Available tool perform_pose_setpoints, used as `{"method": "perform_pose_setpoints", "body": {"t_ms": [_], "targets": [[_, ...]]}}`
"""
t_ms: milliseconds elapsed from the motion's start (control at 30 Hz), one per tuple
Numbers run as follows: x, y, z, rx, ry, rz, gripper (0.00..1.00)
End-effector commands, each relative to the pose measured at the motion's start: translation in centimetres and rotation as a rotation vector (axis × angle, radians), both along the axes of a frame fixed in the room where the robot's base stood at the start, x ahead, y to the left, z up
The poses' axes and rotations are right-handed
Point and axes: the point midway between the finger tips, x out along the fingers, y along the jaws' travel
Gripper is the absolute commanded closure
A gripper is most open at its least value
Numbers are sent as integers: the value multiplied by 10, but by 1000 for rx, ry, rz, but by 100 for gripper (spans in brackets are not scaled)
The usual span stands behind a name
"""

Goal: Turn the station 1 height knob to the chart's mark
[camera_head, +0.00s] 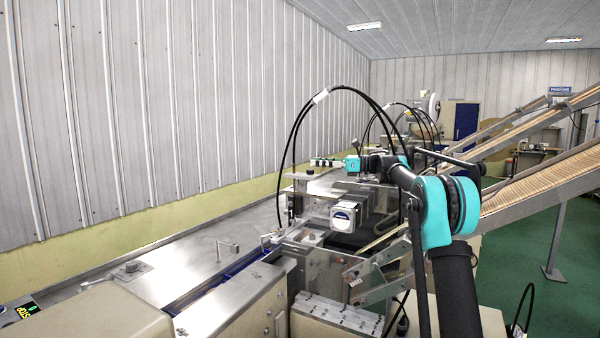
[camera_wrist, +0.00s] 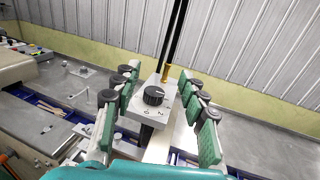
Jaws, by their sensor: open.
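A black round knob (camera_wrist: 153,95) with a pale pointer line on top sits on a grey metal block (camera_wrist: 150,112) in the wrist view. My gripper (camera_wrist: 158,76) is open. Its green-padded fingers stand left and right of the knob, with a gap on both sides and no contact seen. In the head view my gripper (camera_head: 325,162) is small, above the machine's station (camera_head: 343,215), and the knob cannot be made out there. I cannot read a chart or its mark in either view.
Black cables (camera_head: 290,130) loop above the station, and a dark cable with a brass fitting (camera_wrist: 167,70) rises close behind the knob. A steel table (camera_head: 200,255) with a blue-edged channel lies to the left. Sloped conveyors (camera_head: 540,185) stand at the right.

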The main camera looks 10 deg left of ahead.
Motion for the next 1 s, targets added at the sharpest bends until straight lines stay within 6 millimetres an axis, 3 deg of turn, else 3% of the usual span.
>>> {"method": "perform_pose_setpoints", "body": {"t_ms": [200,400,600,1000], "targets": [[-1,6,-39,1,1,2,57],[3,45,-37,1,1,1,57],[5,68,-37,1,1,-1,57],[6,75,-37,1,2,-2,57]]}}
